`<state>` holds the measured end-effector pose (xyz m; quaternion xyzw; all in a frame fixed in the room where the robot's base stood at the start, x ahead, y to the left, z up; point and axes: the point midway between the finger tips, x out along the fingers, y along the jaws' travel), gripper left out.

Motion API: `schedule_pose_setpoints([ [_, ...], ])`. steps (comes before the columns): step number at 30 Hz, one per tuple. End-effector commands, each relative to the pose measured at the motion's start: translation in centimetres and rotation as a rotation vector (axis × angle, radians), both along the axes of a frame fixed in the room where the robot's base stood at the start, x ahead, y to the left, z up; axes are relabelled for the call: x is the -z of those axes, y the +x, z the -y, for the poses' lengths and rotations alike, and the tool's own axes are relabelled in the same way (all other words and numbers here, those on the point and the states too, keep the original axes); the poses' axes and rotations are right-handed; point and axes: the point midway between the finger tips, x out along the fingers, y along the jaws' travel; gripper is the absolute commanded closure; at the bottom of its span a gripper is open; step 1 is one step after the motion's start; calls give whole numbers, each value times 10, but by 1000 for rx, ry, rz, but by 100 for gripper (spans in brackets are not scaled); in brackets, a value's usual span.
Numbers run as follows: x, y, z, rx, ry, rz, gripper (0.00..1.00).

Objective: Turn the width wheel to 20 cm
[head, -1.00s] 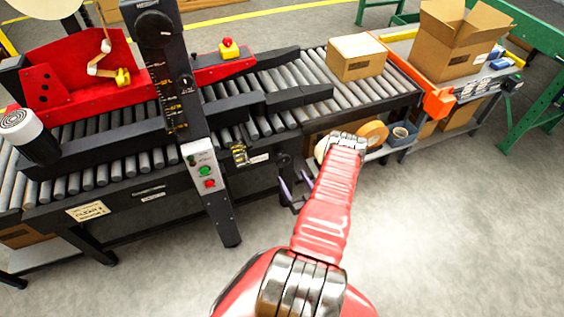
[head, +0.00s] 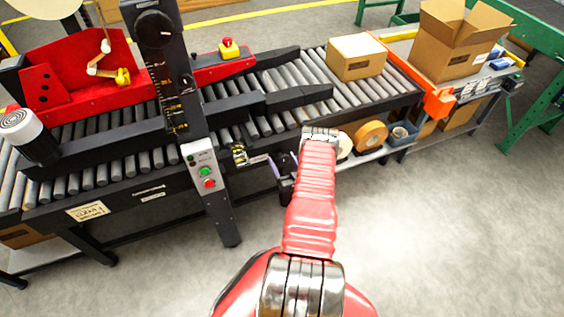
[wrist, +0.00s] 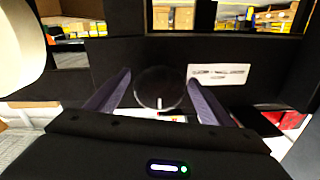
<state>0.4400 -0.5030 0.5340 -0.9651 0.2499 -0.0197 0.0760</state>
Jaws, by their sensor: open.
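The width wheel (wrist: 160,86) is a dark round knob with a white mark at its lower edge. In the wrist view it sits on the machine's black side panel, between my two fingers. My gripper (wrist: 158,97) is open, with one purple-grey finger on each side of the wheel; I cannot tell whether either touches it. In the head view my gripper (head: 283,166) is at the conveyor's front side, and the wheel is not clearly visible there.
A white label (wrist: 218,74) is right of the wheel. A black column (head: 172,80) with a control panel (head: 204,172) stands to the left. Tape rolls (head: 371,135) lie on a low shelf at right. The floor in front is clear.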

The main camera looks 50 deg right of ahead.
Motion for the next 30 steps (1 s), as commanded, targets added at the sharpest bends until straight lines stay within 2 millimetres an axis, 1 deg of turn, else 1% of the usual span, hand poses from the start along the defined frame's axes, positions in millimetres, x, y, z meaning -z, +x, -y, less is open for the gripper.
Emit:
schedule_pose_setpoints([
  [4,0,0,0,0,0,0,26],
  [21,0,0,-1,-2,0,0,67],
  [22,0,0,-6,-2,1,0,67],
  [30,0,1,-3,-6,-18,-12,67],
])
